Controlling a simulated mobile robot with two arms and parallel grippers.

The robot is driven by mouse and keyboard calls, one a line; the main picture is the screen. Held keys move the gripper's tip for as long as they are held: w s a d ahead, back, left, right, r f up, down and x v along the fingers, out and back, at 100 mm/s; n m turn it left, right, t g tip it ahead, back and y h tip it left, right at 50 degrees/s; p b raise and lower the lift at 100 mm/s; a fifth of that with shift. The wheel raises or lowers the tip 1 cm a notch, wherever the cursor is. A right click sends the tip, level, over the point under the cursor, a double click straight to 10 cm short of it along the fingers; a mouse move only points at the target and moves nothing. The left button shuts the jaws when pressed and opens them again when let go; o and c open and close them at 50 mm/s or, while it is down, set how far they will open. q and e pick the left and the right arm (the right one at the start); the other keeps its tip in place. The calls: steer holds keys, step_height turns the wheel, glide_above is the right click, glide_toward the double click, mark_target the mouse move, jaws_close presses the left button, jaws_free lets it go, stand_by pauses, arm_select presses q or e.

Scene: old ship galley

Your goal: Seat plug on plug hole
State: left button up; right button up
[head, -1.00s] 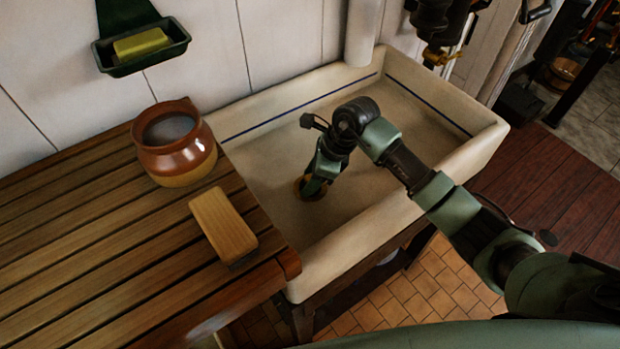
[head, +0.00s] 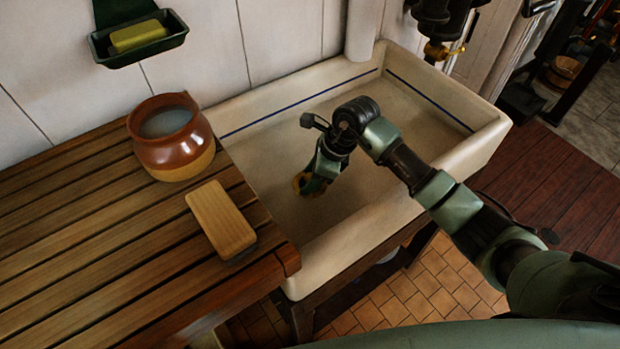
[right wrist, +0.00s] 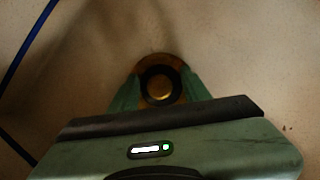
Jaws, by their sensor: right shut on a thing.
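My right gripper (head: 308,186) reaches down into the pale sink (head: 405,205), close to its bottom. In the right wrist view its two green fingers (right wrist: 160,90) are shut on the plug (right wrist: 160,86), a round piece with a dark ring around a brass-coloured middle. A brass-coloured rim (right wrist: 160,60) shows around the dark ring. The plug hole cannot be made out separately, and I cannot tell whether the plug is seated, touching or just above the bottom. In the head view the gripper mostly hides the plug. My left gripper is not in view.
A slatted wooden counter (head: 100,235) adjoins the sink on the left, with a brown jar (head: 180,155) and a wooden block-like brush (head: 220,218) on it. A soap dish (head: 165,45) hangs on the wall. The sink bottom around the gripper is clear.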

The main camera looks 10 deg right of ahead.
steer(key=shift+f, duration=0.1)
steer(key=o, duration=1.5)
steer(key=shift+o, duration=0.2)
steer(key=shift+f, duration=0.1)
steer(key=shift+s, duration=0.15)
